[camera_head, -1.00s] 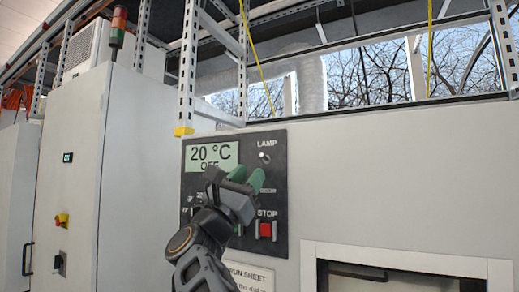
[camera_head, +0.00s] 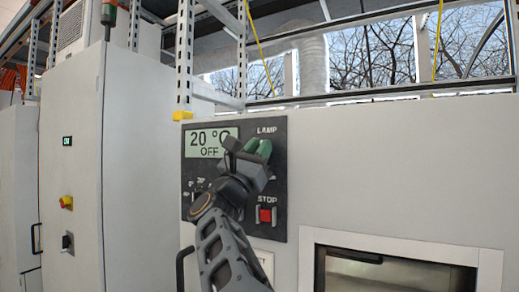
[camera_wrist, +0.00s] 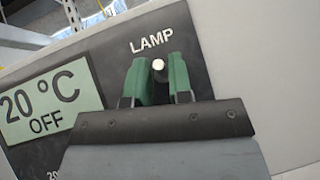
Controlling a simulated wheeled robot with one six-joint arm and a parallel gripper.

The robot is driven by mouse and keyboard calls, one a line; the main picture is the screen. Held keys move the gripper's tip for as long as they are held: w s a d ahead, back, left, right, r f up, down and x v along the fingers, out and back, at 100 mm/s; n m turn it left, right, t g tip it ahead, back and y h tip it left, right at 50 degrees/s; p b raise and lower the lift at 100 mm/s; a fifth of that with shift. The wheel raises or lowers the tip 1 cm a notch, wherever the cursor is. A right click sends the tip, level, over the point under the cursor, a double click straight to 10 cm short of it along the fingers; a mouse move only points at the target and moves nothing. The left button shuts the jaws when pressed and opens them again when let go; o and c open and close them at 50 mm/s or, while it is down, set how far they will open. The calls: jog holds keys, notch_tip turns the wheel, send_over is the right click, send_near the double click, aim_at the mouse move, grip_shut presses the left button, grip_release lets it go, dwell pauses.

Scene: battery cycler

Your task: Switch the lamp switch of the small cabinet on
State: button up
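The lamp switch (camera_wrist: 158,66) is a small metal toggle under the word LAMP on the dark control panel (camera_head: 277,176). In the wrist view its bright tip shows between my gripper's two green fingers (camera_wrist: 160,78). A dark gap shows between the fingers, so they are apart; whether either one touches the toggle I cannot tell. In the head view my gripper (camera_head: 257,151) is in front of the panel, just below LAMP, and hides the switch. The display (camera_wrist: 48,104) reads 20 °C and OFF; it also shows in the head view (camera_head: 208,142).
A red STOP button (camera_head: 266,215) sits below my gripper on the same panel. A framed window opening (camera_head: 400,262) is at the lower right. A metal upright (camera_head: 185,60) stands above the panel's left side. A tall grey cabinet (camera_head: 80,160) stands at left.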

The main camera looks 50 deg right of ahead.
grip_shut()
jog(key=shift+r+n+t+y+b, duration=0.3)
jog(key=shift+n+t+y+b, duration=0.15)
jog(key=shift+y+b, duration=0.35)
jog(key=shift+o, duration=1.8)
grip_release()
jog(key=shift+a, duration=0.1)
